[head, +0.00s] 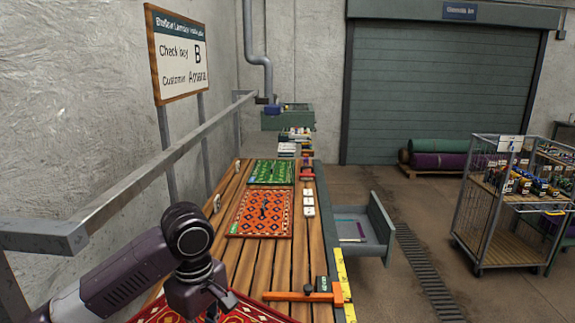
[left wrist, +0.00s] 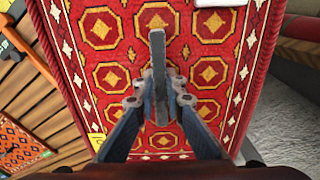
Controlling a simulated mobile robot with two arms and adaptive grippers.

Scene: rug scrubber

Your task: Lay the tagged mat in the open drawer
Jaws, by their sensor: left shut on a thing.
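My left gripper (left wrist: 161,98) is shut on a grey upright bar at the middle of a red mat (left wrist: 110,75) with gold octagons. White patches, perhaps its tag (left wrist: 209,72), show on the mat; I cannot read them. In the head view my left gripper (head: 210,306) is at the bottom left, over the red mat (head: 250,311), which is partly cut off by the frame. The mat looks raised above the slatted bench. The open drawer (head: 378,221) juts from the bench's right side, beyond the mat. My right gripper is not in view.
An orange mat (head: 245,222) and a green mat (head: 270,172) lie on the wooden bench (head: 255,268). An orange bar (head: 288,296) and yellow strip (head: 344,275) are near the bench's right edge. A metal rail (head: 150,170) runs along the left. A cart (head: 505,225) stands right.

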